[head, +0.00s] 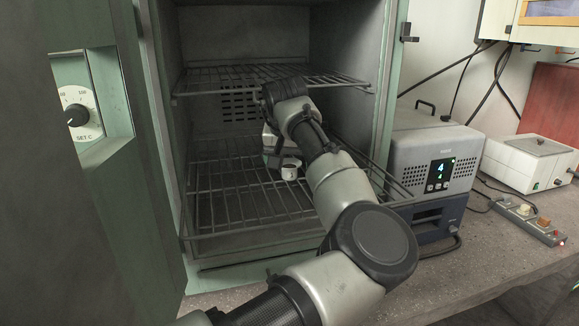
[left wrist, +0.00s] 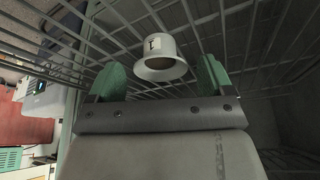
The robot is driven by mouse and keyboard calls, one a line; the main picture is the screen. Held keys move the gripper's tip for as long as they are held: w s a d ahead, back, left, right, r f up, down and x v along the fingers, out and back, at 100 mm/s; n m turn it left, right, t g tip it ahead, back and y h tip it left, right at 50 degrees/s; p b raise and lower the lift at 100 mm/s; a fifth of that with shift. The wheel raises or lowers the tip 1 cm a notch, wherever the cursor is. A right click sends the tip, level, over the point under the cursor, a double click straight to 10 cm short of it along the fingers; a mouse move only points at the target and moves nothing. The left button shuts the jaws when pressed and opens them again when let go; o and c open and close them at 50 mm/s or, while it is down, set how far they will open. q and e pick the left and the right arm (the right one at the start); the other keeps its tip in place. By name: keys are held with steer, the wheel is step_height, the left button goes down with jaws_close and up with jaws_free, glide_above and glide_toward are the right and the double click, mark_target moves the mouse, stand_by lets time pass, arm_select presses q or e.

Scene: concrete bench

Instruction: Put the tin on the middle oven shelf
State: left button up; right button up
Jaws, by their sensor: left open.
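The tin (head: 289,172) is a small pale cup, partly hidden behind my arm in the head view. It appears to stand upright on the lower (head: 225,205) of the two wire shelves in sight. In the left wrist view the tin (left wrist: 160,46) shows a dark mark on its side and its open mouth. My left gripper (head: 276,155) reaches into the oven at the tin. Its green fingers (left wrist: 160,72) are apart, one on each side of the tin, with visible gaps. The upper wire shelf (head: 225,85) is above the gripper. My right gripper is out of view.
The open oven door (head: 85,200) with its dial is at the left. The oven's right wall (head: 350,60) is close to my arm. A grey unit with a display (head: 435,165) and a white box (head: 530,160) stand on the bench to the right.

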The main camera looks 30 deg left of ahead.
arm_select(q)
steer(key=v, duration=1)
steer(key=shift+r+b, duration=0.2)
steer(key=shift+b, duration=0.1)
steer(key=shift+s, duration=0.1)
stand_by(0.4)
